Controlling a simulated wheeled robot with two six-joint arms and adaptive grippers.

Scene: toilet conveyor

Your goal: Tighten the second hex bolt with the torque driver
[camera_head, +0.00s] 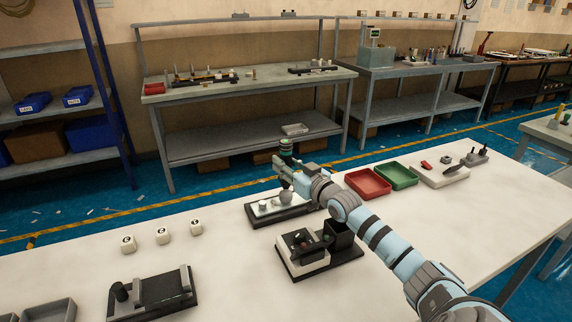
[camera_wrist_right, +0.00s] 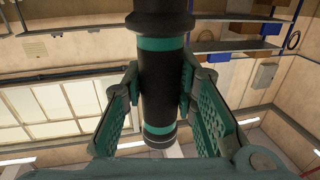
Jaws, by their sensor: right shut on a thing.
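My right gripper (camera_head: 284,168) is shut on the torque driver (camera_head: 286,150), a black cylinder with green bands. In the right wrist view, the textured finger pads (camera_wrist_right: 160,88) press both sides of the driver (camera_wrist_right: 160,70). The driver stands roughly upright in the head view, over the far edge of a dark fixture with a light plate (camera_head: 258,217). A small white round piece (camera_head: 264,205) and a grey rounded piece (camera_head: 286,197) show on or over that plate. I cannot make out the hex bolts or the driver's tip. My left gripper is not in view.
A black-and-white fixture (camera_head: 307,268) stands near my right forearm. A red tray (camera_head: 368,184) and a green tray (camera_head: 398,176) lie to the right. Three white cubes (camera_head: 163,236) and a dark fixture (camera_head: 152,295) are at left. The white tabletop between them is clear.

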